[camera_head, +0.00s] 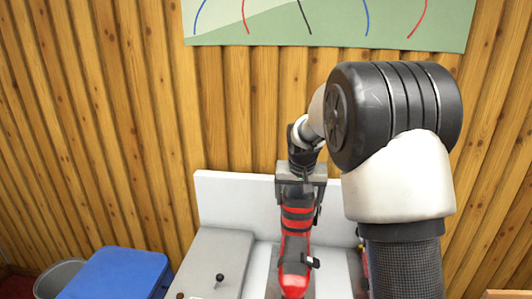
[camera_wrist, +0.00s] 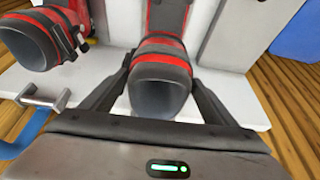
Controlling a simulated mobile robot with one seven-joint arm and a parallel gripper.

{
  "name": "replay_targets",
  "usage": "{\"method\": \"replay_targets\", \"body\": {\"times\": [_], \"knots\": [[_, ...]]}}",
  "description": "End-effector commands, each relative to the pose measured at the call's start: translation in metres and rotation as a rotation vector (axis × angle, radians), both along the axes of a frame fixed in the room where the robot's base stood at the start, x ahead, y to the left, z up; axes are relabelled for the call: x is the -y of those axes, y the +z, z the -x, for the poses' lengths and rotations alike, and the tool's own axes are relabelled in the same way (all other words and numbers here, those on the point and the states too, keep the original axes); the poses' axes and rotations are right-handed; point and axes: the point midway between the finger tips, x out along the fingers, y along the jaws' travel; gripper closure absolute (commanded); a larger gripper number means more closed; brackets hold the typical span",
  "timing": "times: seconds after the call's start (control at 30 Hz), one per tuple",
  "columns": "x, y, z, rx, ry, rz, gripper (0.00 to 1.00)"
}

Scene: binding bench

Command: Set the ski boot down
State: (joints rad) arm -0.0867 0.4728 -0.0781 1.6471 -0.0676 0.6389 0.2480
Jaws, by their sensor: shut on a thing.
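A red and black ski boot (camera_head: 296,232) hangs toe toward the camera in the head view, in front of the white bench's back panel (camera_head: 235,205). My gripper (camera_head: 302,176) is shut on its upper cuff. In the wrist view the held boot (camera_wrist: 162,66) sits between my two fingers, with its dark open top facing the camera. I cannot tell whether its sole touches the bench. A second red and black boot (camera_wrist: 42,38) stands to the left in the wrist view; in the head view it is mostly hidden behind my arm.
A grey plate with a small black-knobbed lever (camera_head: 219,278) lies left of the held boot. A blue box (camera_head: 125,272) and a grey bin (camera_head: 58,280) stand farther left. A metal handle (camera_wrist: 42,98) is at the bench's edge in the wrist view. A wooden wall rises behind.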

Motion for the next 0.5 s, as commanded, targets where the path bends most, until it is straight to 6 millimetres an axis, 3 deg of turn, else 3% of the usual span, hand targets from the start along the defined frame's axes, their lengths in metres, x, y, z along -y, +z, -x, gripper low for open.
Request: {"method": "replay_targets", "body": {"times": [0.17,0.5], "knots": [[0.003,-0.005,0.036,-0.001,0.038,-0.002,0.82],[0.0,-0.026,0.133,0.001,0.132,-0.002,0.82]]}}
